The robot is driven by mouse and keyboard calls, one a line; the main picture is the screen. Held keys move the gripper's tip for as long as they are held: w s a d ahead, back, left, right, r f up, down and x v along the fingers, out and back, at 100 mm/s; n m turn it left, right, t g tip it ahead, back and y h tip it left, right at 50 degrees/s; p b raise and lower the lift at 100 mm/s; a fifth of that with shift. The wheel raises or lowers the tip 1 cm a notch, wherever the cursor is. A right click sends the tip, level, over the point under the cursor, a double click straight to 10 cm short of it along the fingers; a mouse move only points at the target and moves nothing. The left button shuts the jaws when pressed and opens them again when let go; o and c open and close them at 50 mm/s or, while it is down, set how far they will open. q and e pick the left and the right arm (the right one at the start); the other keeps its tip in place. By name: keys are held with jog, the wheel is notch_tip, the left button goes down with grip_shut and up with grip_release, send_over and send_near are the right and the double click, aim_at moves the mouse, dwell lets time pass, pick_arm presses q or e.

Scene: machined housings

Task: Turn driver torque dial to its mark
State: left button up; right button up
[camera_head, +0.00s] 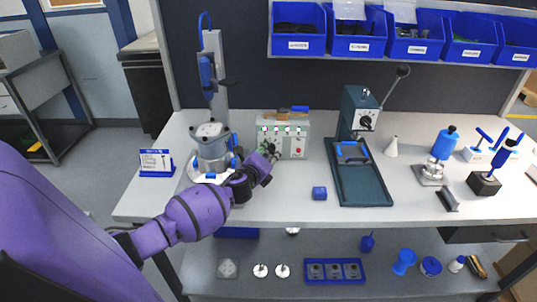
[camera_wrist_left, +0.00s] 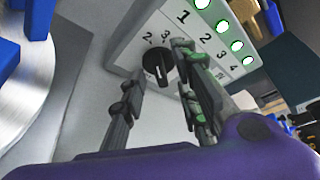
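The driver torque dial (camera_wrist_left: 157,66) is a round black knob with a white pointer line, on the light face of the control box (camera_head: 300,128). Numerals 2 and 3 show above it in the left wrist view; its other markings are hidden or unclear. In the head view my gripper hides the dial. My left gripper (camera_head: 270,151) is at the lower left of the box's front. Its two fingers (camera_wrist_left: 160,80) are apart, one on each side of the dial; I cannot tell whether either touches it. My right gripper is in neither view.
Green lights (camera_head: 280,130) line the box front above the dial. A round-based stand (camera_head: 211,150) is close on the left. The bench front between the stand and block is mostly clear.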

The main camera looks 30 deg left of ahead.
pick_arm(q)
jog(key=shift+w+a, duration=0.1)
jog(key=shift+w, duration=0.1)
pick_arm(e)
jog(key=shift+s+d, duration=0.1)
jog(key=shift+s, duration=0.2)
pick_arm(q)
jog(key=c, duration=0.6)
grip_shut()
jog(key=shift+f+n+b, duration=0.35)
jog(key=shift+n+b, duration=0.05)
jog(key=shift+b, duration=0.1)
jog(key=shift+r, duration=0.3)
jog(key=o, duration=0.6)
grip_release()
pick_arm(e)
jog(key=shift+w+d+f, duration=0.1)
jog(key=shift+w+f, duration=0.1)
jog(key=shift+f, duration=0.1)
